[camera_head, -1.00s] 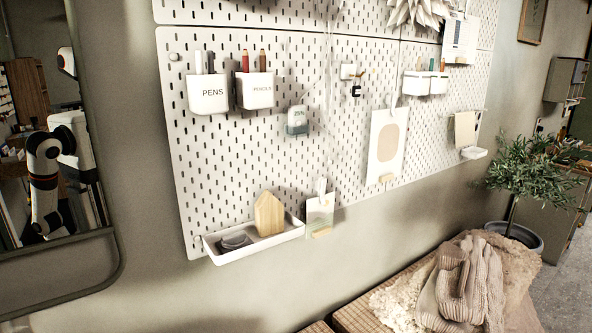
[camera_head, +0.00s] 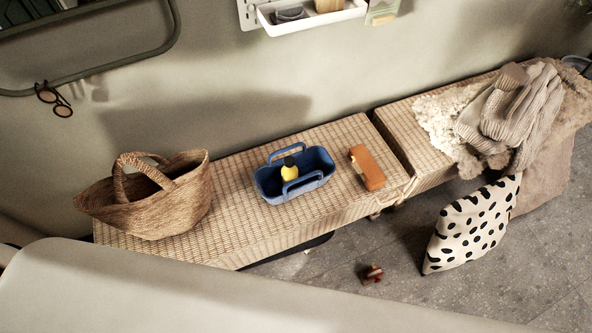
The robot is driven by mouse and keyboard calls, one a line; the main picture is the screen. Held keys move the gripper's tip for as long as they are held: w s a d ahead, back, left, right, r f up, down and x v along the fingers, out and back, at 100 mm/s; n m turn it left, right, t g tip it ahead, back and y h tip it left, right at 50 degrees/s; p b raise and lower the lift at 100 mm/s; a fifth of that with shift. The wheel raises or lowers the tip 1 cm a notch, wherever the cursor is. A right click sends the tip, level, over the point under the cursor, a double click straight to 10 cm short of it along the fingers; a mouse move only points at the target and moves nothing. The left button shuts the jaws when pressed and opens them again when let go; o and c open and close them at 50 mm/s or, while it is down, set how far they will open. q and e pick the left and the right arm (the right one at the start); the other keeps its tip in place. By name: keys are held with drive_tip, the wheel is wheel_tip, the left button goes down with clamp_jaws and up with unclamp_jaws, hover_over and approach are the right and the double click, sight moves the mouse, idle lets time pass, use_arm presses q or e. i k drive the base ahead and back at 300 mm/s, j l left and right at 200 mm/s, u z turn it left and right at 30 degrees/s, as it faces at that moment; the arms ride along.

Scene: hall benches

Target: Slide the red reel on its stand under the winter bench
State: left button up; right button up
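A small red object (camera_head: 373,274), which looks like the red reel, is on the grey floor in front of the benches. It is too small to make out its stand. The right-hand bench (camera_head: 402,130) has a woven top and carries a cream fleece (camera_head: 437,128) and a thick knitted item (camera_head: 512,112), so it looks like the winter bench. The space under it is mostly hidden from this high angle. The red object lies apart from it, nearer to me and to the left. Neither of my grippers is in view.
A second woven bench (camera_head: 245,228) on the left bears a basket (camera_head: 165,205), a blue caddy (camera_head: 262,182) and an orange-brown block (camera_head: 368,168). A spotted cushion (camera_head: 468,228) stands on the floor by the right-hand bench. A pale smooth surface fills the lower left. Grey floor is clear at lower right.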

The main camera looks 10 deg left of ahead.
sight(364, 279)
drive_tip(key=k+l+z, duration=0.2)
drive_tip(key=k+l, duration=0.15)
drive_tip(key=k, duration=0.2)
drive_tip(key=k+l+z, duration=0.15)
drive_tip(key=k+l, duration=0.3)
drive_tip(key=k, duration=0.05)
